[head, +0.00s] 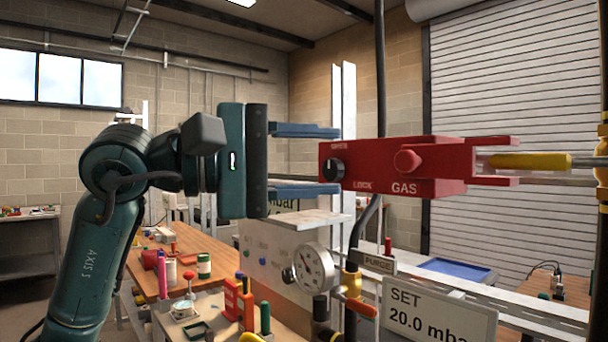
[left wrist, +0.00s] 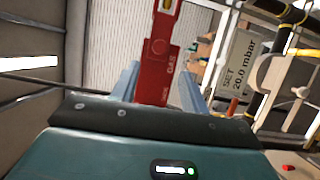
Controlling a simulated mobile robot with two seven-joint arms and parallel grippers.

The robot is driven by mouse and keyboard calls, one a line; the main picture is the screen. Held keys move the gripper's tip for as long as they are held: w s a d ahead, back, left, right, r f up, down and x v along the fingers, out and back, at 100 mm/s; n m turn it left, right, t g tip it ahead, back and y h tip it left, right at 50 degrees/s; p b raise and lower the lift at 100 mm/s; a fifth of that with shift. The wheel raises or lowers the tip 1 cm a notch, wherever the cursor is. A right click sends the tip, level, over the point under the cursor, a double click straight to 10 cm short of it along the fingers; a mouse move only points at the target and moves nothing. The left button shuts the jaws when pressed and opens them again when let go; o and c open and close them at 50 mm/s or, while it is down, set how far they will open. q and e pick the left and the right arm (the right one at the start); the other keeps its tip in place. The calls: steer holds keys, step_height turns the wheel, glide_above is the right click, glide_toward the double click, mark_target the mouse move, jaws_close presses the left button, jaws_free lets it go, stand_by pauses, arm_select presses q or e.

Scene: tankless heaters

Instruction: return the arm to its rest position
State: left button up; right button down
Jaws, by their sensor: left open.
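My left gripper (head: 335,160) comes in from the left in the head view. Its two blue fingers stand wide apart, one above the other. The near end of a red lockout block (head: 440,182) marked LOCK and GAS lies between the fingertips. In the left wrist view the red block (left wrist: 157,72) also shows between the two spread fingers, with gaps at its sides; I cannot tell whether either finger touches it. The block has a dark knob and a red knob. My right gripper is not in view.
A yellow-handled part (head: 530,161) extends right from the red block. Below are a pressure gauge (head: 313,268), a PURGE label and a white SET 20.0 mbar sign (head: 437,313). A wooden bench (head: 142,268) with small items stands behind my arm. Open space lies above the gripper.

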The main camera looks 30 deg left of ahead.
arm_select(q)
steer(key=shift+s+a, duration=0.45)
steer(key=shift+s, duration=0.1)
